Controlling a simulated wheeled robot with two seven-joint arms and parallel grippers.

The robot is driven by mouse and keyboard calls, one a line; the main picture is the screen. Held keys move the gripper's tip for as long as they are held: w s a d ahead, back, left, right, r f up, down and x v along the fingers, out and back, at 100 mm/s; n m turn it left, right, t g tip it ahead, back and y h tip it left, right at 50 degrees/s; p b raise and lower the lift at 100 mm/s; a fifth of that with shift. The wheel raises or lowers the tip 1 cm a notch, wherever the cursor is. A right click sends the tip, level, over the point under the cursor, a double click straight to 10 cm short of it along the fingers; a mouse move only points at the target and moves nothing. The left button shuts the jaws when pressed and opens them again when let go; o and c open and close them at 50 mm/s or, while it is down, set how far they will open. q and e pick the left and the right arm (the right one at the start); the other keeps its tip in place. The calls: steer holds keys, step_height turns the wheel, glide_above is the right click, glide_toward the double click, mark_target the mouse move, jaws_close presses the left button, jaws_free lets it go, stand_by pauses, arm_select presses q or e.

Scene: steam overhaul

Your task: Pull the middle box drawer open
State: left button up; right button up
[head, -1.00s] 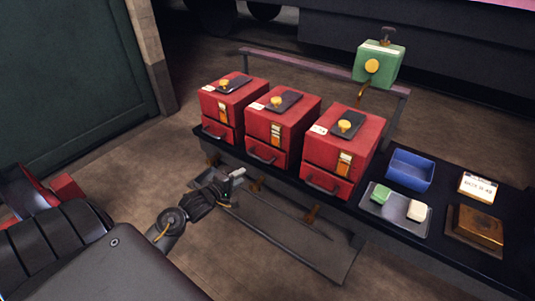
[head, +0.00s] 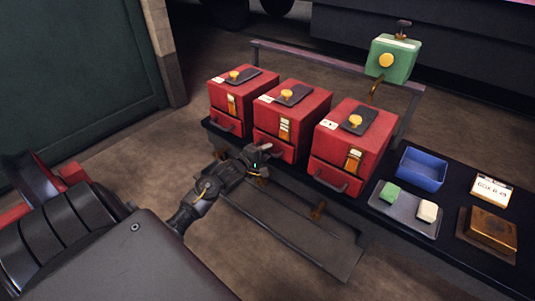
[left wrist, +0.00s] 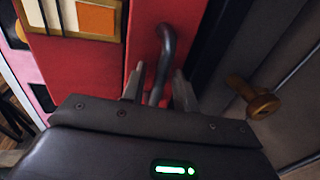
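The middle red box (head: 305,103) stands on the dark bench between two similar red boxes. Its lower drawer (head: 290,152) looks closed, and my gripper partly hides its front. My left gripper (head: 268,151) is at the drawer's handle. In the left wrist view, the dark curved handle (left wrist: 168,45) runs down between the two fingertips of my left gripper (left wrist: 158,80). The fingers stand apart on either side of the handle, with a visible gap, so the gripper looks open around it. My right gripper is not in view.
The left red box (head: 240,88) and right red box (head: 355,140) stand close by. A blue bin (head: 423,170), a grey tray (head: 403,210) and a brass block (head: 492,229) are on the right. A rail runs behind, with a green box (head: 392,62).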

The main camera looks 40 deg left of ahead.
arm_select(q)
steer(key=shift+w, duration=0.3)
jaws_close()
